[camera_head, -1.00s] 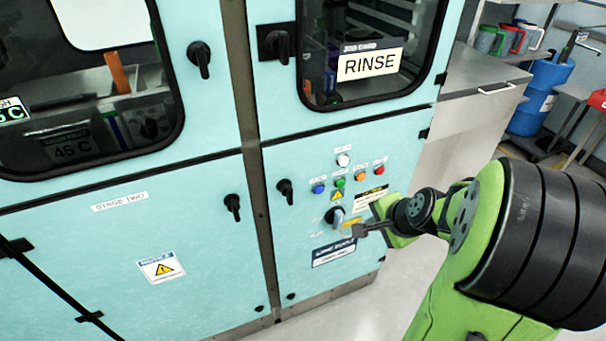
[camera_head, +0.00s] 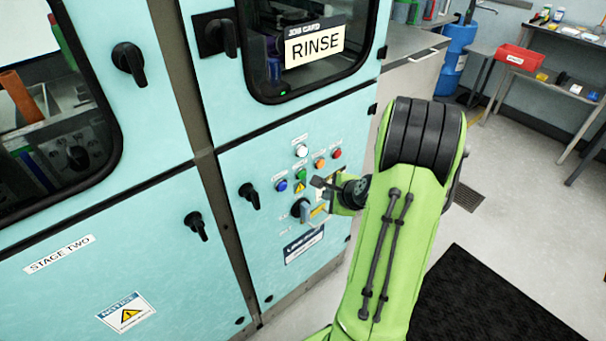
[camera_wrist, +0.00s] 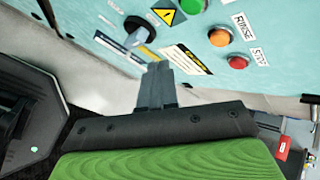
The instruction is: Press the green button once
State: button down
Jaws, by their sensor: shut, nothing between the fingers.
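The green button (camera_head: 301,173) is on the turquoise cabinet's control panel, between the blue button (camera_head: 282,186) and the orange button (camera_head: 320,164), below the white button (camera_head: 301,150). In the wrist view the green button (camera_wrist: 191,5) is cut by the top edge, with a yellow warning label beside it. My gripper (camera_head: 316,183) is shut and empty, just right of and below the green button in the head view. In the wrist view its fingertips (camera_wrist: 160,68) appear below the buttons, over the panel's lower labels. I cannot tell its exact distance from the panel.
A red button (camera_head: 337,154) sits right of the orange one. A rotary switch (camera_head: 302,210) lies below the green button, and a black door handle (camera_head: 249,195) is to the left. A dark mat (camera_head: 490,300) lies on open floor at right.

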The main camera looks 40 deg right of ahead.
aim_at(302, 174)
jog(key=shift+w+a+p, duration=0.1)
jog(key=shift+w+p, duration=0.6)
jog(key=shift+w, duration=2.25)
jog(key=shift+w, duration=0.4)
